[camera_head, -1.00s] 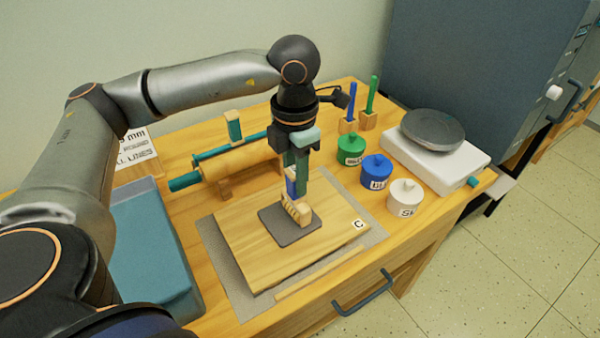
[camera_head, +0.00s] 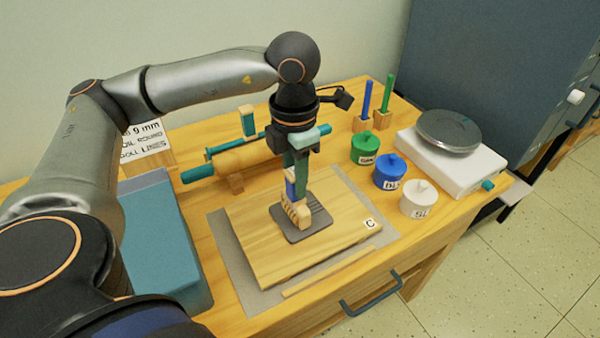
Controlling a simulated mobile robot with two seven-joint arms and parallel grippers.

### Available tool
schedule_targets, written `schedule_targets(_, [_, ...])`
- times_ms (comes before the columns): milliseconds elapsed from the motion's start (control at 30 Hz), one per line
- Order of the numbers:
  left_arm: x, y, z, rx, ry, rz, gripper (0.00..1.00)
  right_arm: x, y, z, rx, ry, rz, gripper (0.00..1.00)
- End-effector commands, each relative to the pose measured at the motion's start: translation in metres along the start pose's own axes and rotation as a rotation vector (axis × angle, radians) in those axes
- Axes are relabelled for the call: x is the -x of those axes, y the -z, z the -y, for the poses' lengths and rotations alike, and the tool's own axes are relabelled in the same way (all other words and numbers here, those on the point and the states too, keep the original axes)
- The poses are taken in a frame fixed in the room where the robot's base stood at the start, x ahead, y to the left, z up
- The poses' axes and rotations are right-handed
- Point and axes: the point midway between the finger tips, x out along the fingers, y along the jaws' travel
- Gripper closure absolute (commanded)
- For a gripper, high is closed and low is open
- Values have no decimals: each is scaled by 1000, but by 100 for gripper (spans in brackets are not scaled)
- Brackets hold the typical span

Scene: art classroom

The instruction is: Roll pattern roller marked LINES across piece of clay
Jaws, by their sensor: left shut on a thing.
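My left gripper (camera_head: 296,166) points down over the wooden board (camera_head: 262,252) marked C. It is shut on the pattern roller (camera_head: 296,212), which has a blue handle (camera_head: 290,187) and a pale wooden ridged drum. The drum rests on the flat dark grey piece of clay (camera_head: 293,236). Faint parallel lines show on the clay to the right of the drum. The gripper hides part of the handle, and I cannot read a marking on the roller. My right gripper is out of view.
A large rolling pin (camera_head: 235,159) lies behind the board. A teal box (camera_head: 165,240) is at the left. A wooden strip (camera_head: 328,271) lies in front.

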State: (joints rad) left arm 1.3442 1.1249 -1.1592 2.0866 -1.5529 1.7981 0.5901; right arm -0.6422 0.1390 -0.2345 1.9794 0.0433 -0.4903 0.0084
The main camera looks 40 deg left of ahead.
Motion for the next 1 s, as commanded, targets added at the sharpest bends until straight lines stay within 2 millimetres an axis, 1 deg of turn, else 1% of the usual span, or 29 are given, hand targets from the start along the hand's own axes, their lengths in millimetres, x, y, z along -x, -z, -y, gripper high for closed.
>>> schedule_targets(100, [-1,6,0,0,0,-5,100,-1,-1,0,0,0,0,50])
schedule_targets(367, [-1,9,0,0,0,-3,100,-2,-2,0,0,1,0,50])
schedule_targets(700, [0,22,0,1,0,-1,100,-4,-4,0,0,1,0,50])
schedule_targets(1000, [0,26,0,2,0,1,100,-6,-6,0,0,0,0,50])
